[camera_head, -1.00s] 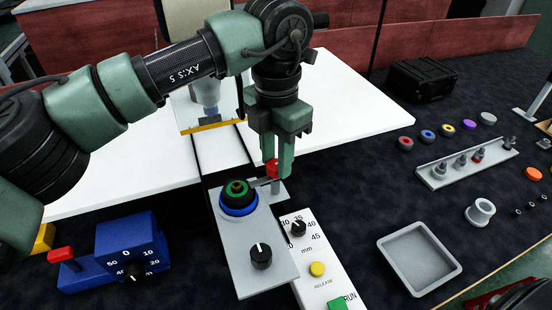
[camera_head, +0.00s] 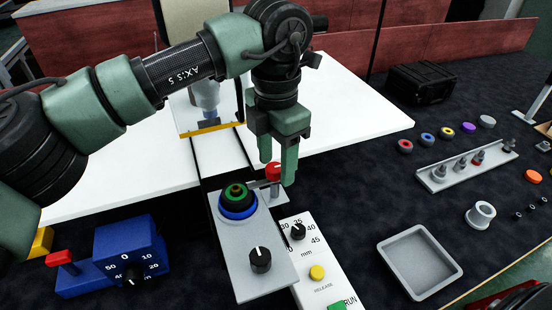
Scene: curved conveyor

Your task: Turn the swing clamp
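The swing clamp has a red knob (camera_head: 274,171) on a grey post, with a short grey arm reaching left toward the ring stack. It stands at the back right of a grey fixture plate (camera_head: 262,283). A stack of green, black and blue rings (camera_head: 238,201) sits on the plate, left of the knob. My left gripper (camera_head: 277,170) points down over the clamp, open, with one finger on each side of the knob. I see a gap beside the right finger; contact at the left finger is unclear. My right gripper is not visible.
A white panel (camera_head: 322,272) with a dial and release button is right of the plate. A blue dial device (camera_head: 125,240) stands at left. A grey tray (camera_head: 455,283), a peg rack (camera_head: 440,178) and several coloured rings lie at right. Dark table between is mostly clear.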

